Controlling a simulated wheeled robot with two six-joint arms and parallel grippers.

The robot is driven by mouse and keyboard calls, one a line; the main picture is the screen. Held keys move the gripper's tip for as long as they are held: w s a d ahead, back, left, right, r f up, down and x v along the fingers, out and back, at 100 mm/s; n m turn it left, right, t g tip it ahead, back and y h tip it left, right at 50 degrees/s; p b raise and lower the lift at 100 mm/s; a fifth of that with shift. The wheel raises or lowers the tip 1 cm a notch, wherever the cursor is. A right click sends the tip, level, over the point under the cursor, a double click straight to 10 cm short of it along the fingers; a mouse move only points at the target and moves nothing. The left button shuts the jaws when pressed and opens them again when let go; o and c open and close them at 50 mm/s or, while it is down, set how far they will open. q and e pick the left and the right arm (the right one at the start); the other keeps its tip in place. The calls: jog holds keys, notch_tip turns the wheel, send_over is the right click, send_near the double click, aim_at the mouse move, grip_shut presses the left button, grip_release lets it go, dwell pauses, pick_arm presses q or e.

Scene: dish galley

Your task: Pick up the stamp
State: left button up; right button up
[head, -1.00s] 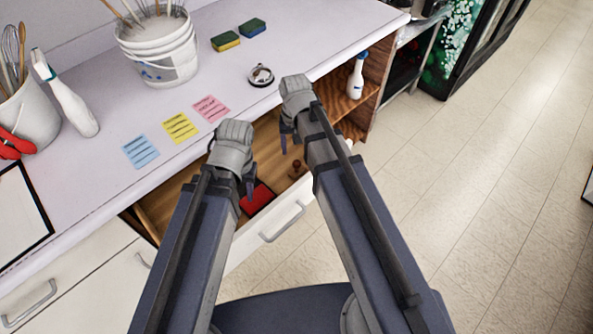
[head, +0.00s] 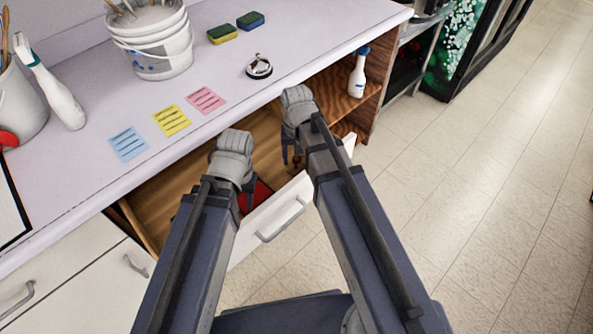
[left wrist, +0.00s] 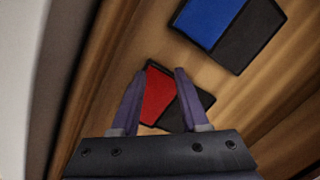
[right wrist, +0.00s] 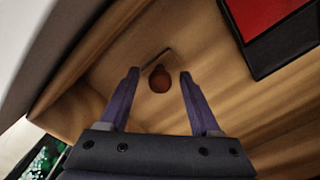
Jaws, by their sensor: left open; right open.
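The stamp (right wrist: 160,80) has a round brown knob handle and stands in the open drawer. In the right wrist view it lies between and beyond the fingertips of my right gripper (right wrist: 159,74), which is open and empty above it. In the head view my right gripper (head: 292,155) covers most of the stamp. My left gripper (head: 246,198) is open over the drawer, above a red and black ink pad (left wrist: 158,92); it also shows in the left wrist view (left wrist: 158,76).
The drawer front (head: 270,222) stands pulled out below the counter (head: 200,70). A blue and black ink pad (left wrist: 205,20) also lies in the drawer. Sticky notes (head: 171,120), a bucket (head: 160,50) and sponges (head: 222,34) are on the counter. A spray bottle (head: 358,75) stands on the side shelf.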

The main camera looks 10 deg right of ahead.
jog(key=shift+c, duration=0.2)
grip_shut()
dwell(0.3)
